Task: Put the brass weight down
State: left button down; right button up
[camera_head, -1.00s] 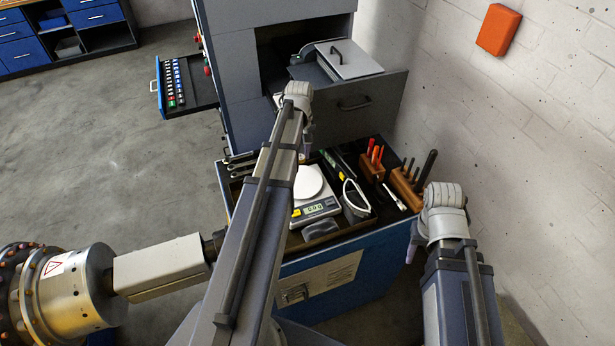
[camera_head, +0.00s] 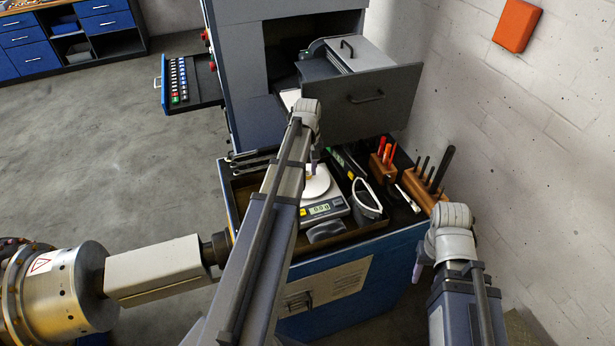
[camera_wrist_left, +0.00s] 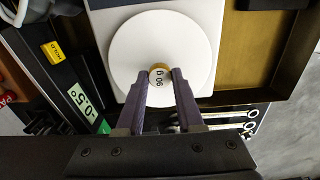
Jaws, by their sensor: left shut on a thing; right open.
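The brass weight (camera_wrist_left: 160,75) shows in the left wrist view as a small round piece with a labelled top. My left gripper (camera_wrist_left: 160,88) is shut on it. The weight is over the round white pan (camera_wrist_left: 125,50) of the scale, near the pan's middle; I cannot tell whether it touches. In the head view my left gripper (camera_head: 313,168) points down at the pan (camera_head: 322,187), and my arm hides part of the scale (camera_head: 330,207). My right gripper (camera_head: 416,272) is open and empty, beside the cart's right side, its fingers mostly hidden by my wrist.
The scale stands in a brown tray (camera_head: 370,228) on the blue cart (camera_head: 385,275). A white-rimmed dark container (camera_head: 367,198), a green-display instrument (camera_head: 345,163) and wooden tool blocks (camera_head: 420,190) are to its right. An open grey drawer (camera_head: 380,100) is behind. Rotor machinery (camera_head: 75,290) is at lower left.

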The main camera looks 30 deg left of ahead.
aim_at(307, 173)
pick_arm(q)
jog(key=shift+f, duration=0.35)
pick_arm(e)
jog(key=shift+f, duration=0.35)
pick_arm(q)
jog(key=shift+f, duration=0.15)
jog(key=c, duration=0.5)
grip_release()
jog(key=shift+c, duration=0.2)
pick_arm(e)
jog(key=shift+f, duration=0.15)
pick_arm(q)
notch_tip(307, 173, up, 12)
jog(key=p, duration=1.2)
jog(key=shift+r, duration=0.2)
pick_arm(e)
notch_tip(307, 173, up, 12)
jog(key=shift+r, duration=0.2)
